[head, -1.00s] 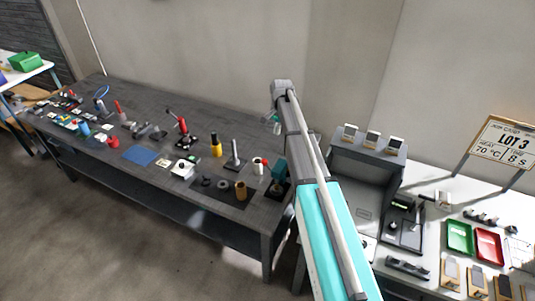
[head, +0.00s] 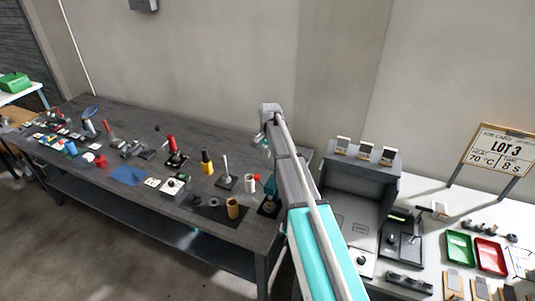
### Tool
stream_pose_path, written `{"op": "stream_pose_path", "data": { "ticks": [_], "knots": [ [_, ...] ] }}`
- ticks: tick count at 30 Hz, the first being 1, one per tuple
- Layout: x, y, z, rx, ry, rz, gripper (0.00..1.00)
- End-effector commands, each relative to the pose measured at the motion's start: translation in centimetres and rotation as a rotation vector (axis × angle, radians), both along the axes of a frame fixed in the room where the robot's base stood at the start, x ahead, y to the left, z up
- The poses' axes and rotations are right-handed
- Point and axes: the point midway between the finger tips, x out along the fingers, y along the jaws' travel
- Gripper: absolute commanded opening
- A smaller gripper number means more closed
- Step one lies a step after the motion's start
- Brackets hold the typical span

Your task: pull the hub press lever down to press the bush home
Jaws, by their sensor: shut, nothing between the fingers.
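A small teal press-like device (head: 270,188) stands at the right end of the dark workbench, partly hidden behind my arm. A red knob (head: 257,177) shows at its upper left; I take this to be the hub press and its lever, but it is too small to be sure. The bush cannot be made out. My gripper (head: 263,147) hangs from the arm's far end, above the back of the bench. It is shut and empty, up and behind the teal device in the picture, and appears apart from it.
The dark bench (head: 110,178) carries a red-handled tool (head: 171,146), a yellow bottle (head: 206,162), a grey upright post (head: 225,173) and a brown cylinder (head: 233,208). At right, a white table holds a grey box stand (head: 345,185), a green tray (head: 459,249) and a red tray (head: 490,256).

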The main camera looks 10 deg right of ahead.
Motion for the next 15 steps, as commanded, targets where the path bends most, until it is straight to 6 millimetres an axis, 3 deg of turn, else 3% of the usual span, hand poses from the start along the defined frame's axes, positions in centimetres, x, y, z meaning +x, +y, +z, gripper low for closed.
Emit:
{"op": "stream_pose_path", "data": {
  "ticks": [15],
  "knots": [
    [0.0, 0.4, -4.5, 0.0, 0.0, 0.001, 0.0]
  ]
}}
